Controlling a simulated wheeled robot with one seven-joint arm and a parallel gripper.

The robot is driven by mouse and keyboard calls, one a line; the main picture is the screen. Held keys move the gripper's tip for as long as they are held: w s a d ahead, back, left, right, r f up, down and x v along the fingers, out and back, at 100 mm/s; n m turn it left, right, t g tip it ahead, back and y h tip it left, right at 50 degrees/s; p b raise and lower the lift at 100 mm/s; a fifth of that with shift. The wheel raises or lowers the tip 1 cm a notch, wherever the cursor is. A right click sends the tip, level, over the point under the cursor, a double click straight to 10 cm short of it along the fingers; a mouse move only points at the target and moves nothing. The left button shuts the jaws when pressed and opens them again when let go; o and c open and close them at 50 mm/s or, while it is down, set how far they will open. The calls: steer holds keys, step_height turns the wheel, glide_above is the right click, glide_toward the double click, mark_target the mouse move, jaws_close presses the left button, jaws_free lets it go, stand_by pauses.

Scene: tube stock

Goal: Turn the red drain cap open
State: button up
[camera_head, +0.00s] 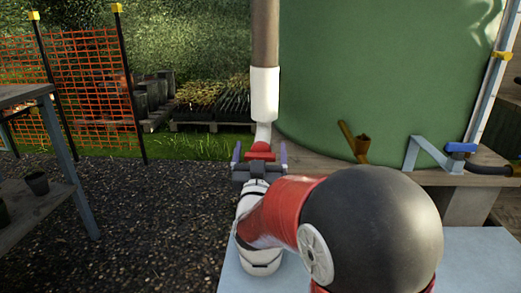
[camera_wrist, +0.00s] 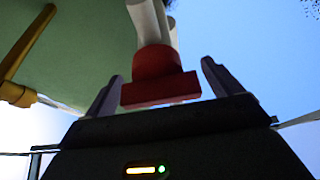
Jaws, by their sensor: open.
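The red drain cap (camera_head: 260,152) is at the lower end of a white pipe (camera_head: 265,95) that hangs in front of the green tank. My gripper (camera_head: 259,155) is open, with one finger on each side of the cap. In the wrist view the red cap (camera_wrist: 157,78) sits between the two grey fingers of my gripper (camera_wrist: 160,88). A gap shows on both sides, so the fingers seem apart from it. The cap has a round collar and a wider flat bar at its near end. Its far side is hidden.
The green tank (camera_head: 385,75) stands on a wooden platform (camera_head: 320,168) to the right. A brass tap (camera_head: 360,145) and a blue-handled valve (camera_head: 461,148) are at its foot. A grey shelf (camera_head: 40,185) with pots is at left. Gravel between is clear.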

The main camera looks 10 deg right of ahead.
steer(key=shift+w, duration=0.1)
steer(key=c, duration=1)
